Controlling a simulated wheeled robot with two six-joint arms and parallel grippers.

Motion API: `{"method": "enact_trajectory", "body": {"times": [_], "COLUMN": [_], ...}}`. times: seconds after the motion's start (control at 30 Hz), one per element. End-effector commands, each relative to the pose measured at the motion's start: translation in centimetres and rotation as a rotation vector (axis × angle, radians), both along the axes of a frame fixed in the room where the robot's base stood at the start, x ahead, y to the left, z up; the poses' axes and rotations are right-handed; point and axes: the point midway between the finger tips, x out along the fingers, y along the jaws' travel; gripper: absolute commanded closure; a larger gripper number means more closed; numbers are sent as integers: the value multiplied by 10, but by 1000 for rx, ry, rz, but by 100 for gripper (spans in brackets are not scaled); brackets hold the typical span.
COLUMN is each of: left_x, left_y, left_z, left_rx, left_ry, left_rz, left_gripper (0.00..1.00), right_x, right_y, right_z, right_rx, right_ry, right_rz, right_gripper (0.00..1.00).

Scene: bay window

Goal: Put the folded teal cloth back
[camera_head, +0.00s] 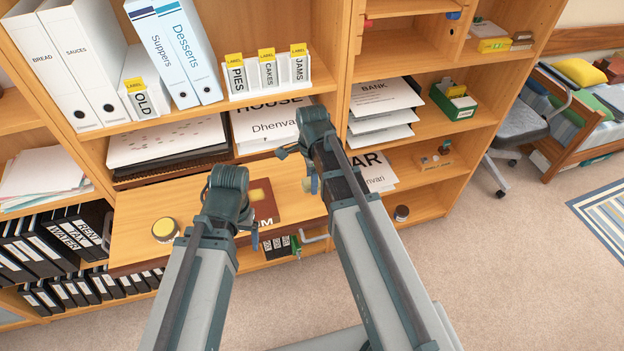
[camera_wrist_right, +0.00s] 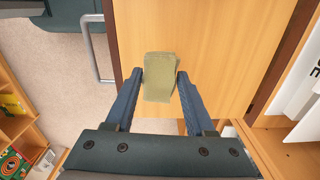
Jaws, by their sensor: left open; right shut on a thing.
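A small folded cloth (camera_wrist_right: 159,92), olive-green rather than teal in the picture, sits between the fingers of my right gripper (camera_wrist_right: 161,78) in the right wrist view. The gripper is shut on it. The cloth is over a pale wooden surface (camera_wrist_right: 215,35); I cannot tell whether it touches. In the head view my right gripper (camera_head: 299,168) is over the right part of the pull-out wooden board (camera_head: 135,212), with a bit of the cloth (camera_head: 307,185) showing beside it. My left gripper (camera_head: 250,234) is open near the board's front edge; its fingers are partly hidden.
A maroon book (camera_head: 264,207) lies on the board between my arms, and a round yellow-topped jar (camera_head: 165,230) stands at its left. Shelves with binders, label boxes (camera_head: 268,72) and paper stacks (camera_head: 384,100) rise behind. Carpet (camera_head: 510,270) is clear at right.

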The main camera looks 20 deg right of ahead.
Motion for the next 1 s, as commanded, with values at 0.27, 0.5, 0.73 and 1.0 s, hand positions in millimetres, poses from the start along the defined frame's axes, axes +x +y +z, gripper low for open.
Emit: {"method": "enact_trajectory", "body": {"times": [0.27,0.5,0.73,1.0], "left_x": [0,0,0,0], "left_y": [0,0,0,0], "left_z": [-23,-38,-48,-48], "left_rx": [0,0,0,0], "left_ry": [0,0,0,0], "left_rz": [0,0,0,0], "left_gripper": [14,14,14,14], "right_x": [0,0,0,0], "right_y": [0,0,0,0], "right_z": [-22,-38,-48,-48], "right_rx": [0,0,0,0], "right_ry": [0,0,0,0], "right_rz": [0,0,0,0], "right_gripper": [100,100,100,100]}}
